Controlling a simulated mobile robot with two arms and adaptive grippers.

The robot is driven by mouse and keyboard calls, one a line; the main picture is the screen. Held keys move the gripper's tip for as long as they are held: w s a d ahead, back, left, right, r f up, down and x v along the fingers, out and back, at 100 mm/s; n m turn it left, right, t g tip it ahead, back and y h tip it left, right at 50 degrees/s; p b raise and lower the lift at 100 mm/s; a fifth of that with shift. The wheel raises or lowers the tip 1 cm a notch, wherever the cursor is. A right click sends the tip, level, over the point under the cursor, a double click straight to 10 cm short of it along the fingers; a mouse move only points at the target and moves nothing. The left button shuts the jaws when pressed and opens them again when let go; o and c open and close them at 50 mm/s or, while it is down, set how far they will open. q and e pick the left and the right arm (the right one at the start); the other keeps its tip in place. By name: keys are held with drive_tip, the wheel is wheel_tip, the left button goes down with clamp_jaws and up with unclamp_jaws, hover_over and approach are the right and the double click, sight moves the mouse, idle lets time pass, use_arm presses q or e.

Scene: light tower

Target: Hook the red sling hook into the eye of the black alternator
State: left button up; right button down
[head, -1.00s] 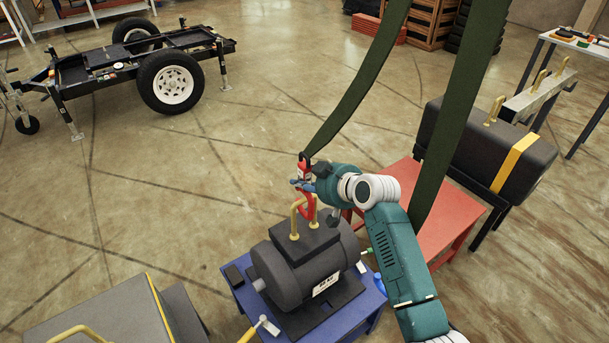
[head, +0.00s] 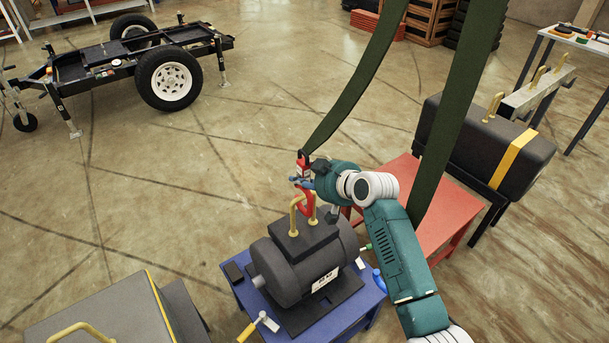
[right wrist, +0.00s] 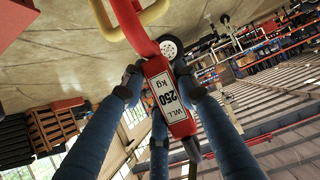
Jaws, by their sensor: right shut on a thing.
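The black alternator (head: 290,268) sits on a blue table, with a yellow eye (head: 295,218) standing up from its top. The red sling hook (head: 307,202) hangs from a dark green sling, just above and beside the eye. My right gripper (head: 302,184) is shut on the hook's body. My left gripper is not in view.
The blue table (head: 345,327) also carries a yellow-handled tool (head: 253,326) and small items. A red table (head: 405,178) stands behind my right arm. A black tank with a yellow band (head: 515,160) is at the right. A wheeled trailer (head: 110,63) stands far left, with open floor between.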

drive_tip(key=shift+w, duration=0.1)
drive_tip(key=shift+f+b, duration=0.3)
drive_tip(key=shift+f, duration=0.2)
